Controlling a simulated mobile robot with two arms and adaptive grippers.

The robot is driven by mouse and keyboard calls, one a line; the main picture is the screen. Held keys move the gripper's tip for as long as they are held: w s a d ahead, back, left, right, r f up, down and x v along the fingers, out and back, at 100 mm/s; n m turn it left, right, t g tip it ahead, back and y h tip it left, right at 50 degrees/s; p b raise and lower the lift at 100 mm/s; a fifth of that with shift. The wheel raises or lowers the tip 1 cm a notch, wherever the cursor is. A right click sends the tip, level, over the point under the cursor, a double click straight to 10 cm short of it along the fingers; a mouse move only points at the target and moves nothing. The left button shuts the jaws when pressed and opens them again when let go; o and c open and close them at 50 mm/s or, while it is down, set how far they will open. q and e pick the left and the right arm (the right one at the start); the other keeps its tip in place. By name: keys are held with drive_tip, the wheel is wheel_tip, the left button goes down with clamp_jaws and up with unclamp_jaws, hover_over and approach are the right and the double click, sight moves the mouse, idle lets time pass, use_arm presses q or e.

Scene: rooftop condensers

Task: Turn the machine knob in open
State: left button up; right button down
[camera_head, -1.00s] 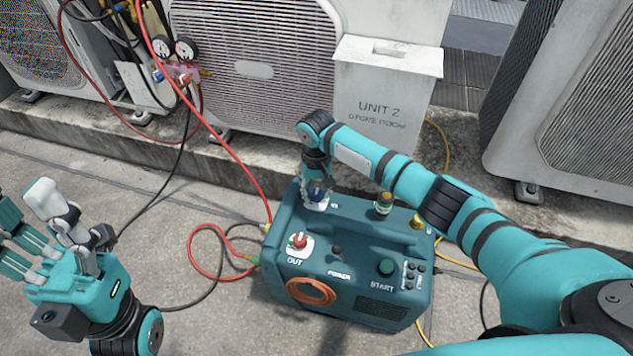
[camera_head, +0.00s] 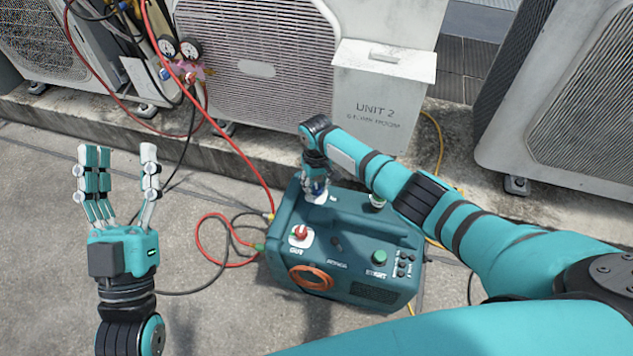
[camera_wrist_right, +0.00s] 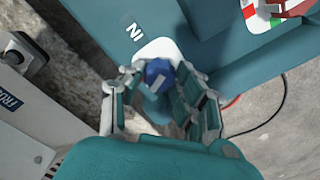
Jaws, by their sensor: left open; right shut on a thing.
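The teal machine (camera_head: 340,262) stands on the concrete in the head view. My right gripper (camera_head: 316,182) reaches down onto its far left top corner. In the right wrist view my right gripper (camera_wrist_right: 160,92) is shut on the blue knob (camera_wrist_right: 157,73), which sits on a white plate with the label "IN" beside it. The fingers hide part of the knob. A red knob (camera_head: 300,232) labelled "OUT" sits nearer the front of the machine. My left gripper (camera_head: 117,190) is open and empty, fingers up, over bare ground to the left of the machine.
Condenser units (camera_head: 255,70) stand behind on a concrete ledge. The ground at the left is mostly clear.

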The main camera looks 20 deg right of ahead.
sight(316, 188)
drive_tip(key=n+p, duration=0.1)
drive_tip(key=n, duration=0.3)
drive_tip(key=shift+n, duration=0.4)
drive_tip(key=n, duration=0.3)
drive_tip(key=shift+n+p, duration=0.3)
drive_tip(key=shift+p, duration=0.1)
use_arm(q)
drive_tip(key=w+f+g+y, duration=0.2)
drive_tip(key=f+g, duration=0.3)
drive_tip(key=f, duration=0.3)
drive_tip(key=shift+w+a+g, duration=0.2)
drive_tip(key=shift+w+g, duration=0.2)
drive_tip(key=shift+w, duration=0.1)
use_arm(e)
drive_tip(key=shift+n, duration=1.6)
use_arm(q)
drive_tip(key=shift+f, duration=0.15)
use_arm(e)
drive_tip(key=shift+n, duration=0.3)
drive_tip(key=c, duration=0.9)
unclamp_jaws()
drive_tip(key=shift+c, duration=0.2)
wheel_tip(316, 188, up, 12)
